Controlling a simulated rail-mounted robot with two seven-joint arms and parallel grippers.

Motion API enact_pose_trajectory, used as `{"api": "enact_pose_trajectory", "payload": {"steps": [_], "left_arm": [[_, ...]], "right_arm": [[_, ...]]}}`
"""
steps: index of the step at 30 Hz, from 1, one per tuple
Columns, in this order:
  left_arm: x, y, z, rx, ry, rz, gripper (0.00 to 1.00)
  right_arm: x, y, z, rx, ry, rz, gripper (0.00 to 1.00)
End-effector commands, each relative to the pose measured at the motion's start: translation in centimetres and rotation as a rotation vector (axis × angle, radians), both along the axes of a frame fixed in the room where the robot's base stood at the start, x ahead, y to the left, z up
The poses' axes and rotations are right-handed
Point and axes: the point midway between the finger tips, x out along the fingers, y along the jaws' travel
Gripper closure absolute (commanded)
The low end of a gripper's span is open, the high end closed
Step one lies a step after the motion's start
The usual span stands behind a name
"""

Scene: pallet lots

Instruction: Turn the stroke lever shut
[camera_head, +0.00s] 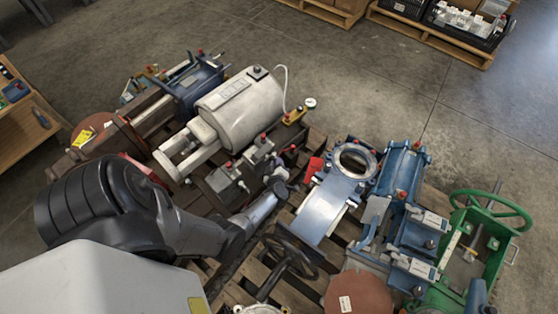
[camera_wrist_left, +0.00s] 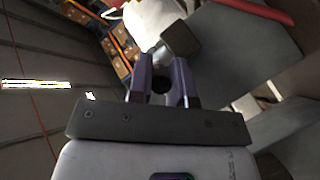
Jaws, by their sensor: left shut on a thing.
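My left gripper (camera_head: 272,194) reaches in from the left over the pallet, between the grey-white machine and the blue valve body. In the left wrist view its two purple-padded fingers (camera_wrist_left: 161,64) stand close together. A dark, blocky lever end (camera_wrist_left: 181,40) sits at their tips, on a short pale metal piece. I take this to be the stroke lever; the gripper is shut on it. In the head view my arm and gripper hide most of the lever. My right gripper is in neither view.
A grey-white motor-like machine (camera_head: 240,110) stands behind the gripper. A blue valve body (camera_head: 322,212), a dark handwheel (camera_head: 289,262) and a green handwheel machine (camera_head: 470,262) crowd the right side. A red tag (camera_head: 314,168) sits close by.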

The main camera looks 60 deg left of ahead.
Motion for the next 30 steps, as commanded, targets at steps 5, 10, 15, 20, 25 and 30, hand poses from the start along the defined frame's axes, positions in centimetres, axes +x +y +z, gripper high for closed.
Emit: {"api": "enact_pose_trajectory", "payload": {"steps": [5, 10, 15, 20, 25, 30], "left_arm": [[-0.58, 0.12, -0.09, 0.001, 0.004, -0.094, 1.0], [-0.77, 0.23, -0.1, 0.0, 0.003, -0.148, 1.0], [-0.9, 0.25, -0.15, -0.001, 0.003, -0.175, 1.0], [-0.9, 0.25, -0.17, -0.002, 0.003, -0.183, 1.0], [-0.9, 0.23, -0.19, -0.002, 0.003, -0.183, 1.0], [-0.9, 0.23, -0.18, -0.002, 0.002, -0.182, 0.76]], "right_arm": [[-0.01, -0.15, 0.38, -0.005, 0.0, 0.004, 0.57], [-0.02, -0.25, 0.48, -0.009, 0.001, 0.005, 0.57], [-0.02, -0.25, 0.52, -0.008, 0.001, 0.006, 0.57], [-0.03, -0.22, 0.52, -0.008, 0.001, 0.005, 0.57], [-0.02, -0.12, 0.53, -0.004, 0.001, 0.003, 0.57], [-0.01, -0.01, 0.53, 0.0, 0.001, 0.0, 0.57]]}}
